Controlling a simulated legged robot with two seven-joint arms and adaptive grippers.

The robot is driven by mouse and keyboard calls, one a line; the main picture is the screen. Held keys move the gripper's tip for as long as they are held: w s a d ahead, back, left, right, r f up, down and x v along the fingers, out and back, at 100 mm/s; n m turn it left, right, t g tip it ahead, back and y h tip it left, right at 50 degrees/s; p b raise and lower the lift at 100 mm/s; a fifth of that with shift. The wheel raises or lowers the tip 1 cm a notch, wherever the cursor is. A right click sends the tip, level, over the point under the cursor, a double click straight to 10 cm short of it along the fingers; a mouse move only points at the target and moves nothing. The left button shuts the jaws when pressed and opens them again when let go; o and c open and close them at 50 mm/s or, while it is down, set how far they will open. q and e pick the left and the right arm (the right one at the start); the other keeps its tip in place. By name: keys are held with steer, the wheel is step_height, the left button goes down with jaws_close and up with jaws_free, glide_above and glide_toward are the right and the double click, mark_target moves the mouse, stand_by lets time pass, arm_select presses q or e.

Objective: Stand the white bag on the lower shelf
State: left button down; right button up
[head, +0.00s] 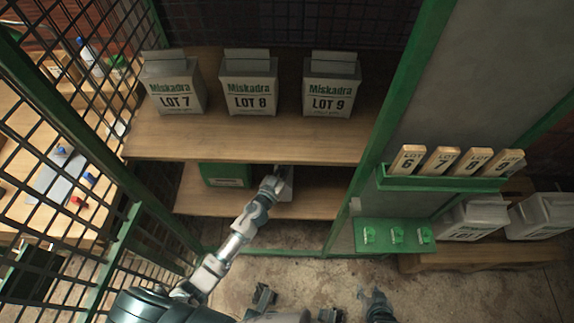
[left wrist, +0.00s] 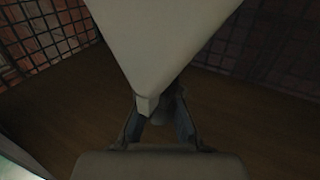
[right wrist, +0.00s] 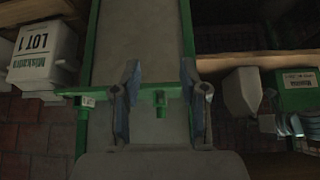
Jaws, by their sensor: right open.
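The white bag (head: 286,184) is in the lower shelf (head: 310,205) bay, partly hidden by my left gripper (head: 272,186) in the head view. In the right wrist view the bag (right wrist: 242,91) is a pale wedge beside the green box, its printed face not visible. The left wrist view shows the bag (left wrist: 160,45) very close, its narrow end between my left fingers (left wrist: 158,118); whether they press on it is unclear. Whether the bag rests on the shelf is also unclear. My right gripper (right wrist: 160,105) is open and empty, low in front of the shelves.
A green box (head: 226,175) stands on the lower shelf, left of the bag. The upper shelf (head: 240,143) above holds bags LOT 7, 8 and 9. A green post and tag rack (head: 440,180) stand right; mesh panels close the left. More bags (head: 470,218) sit right.

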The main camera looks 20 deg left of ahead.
arm_select(q)
steer(key=c, duration=1.7)
jaws_free()
steer(key=shift+a+f, duration=0.15)
steer(key=shift+f, duration=0.05)
steer(key=o, duration=0.4)
steer(key=shift+s, duration=0.1)
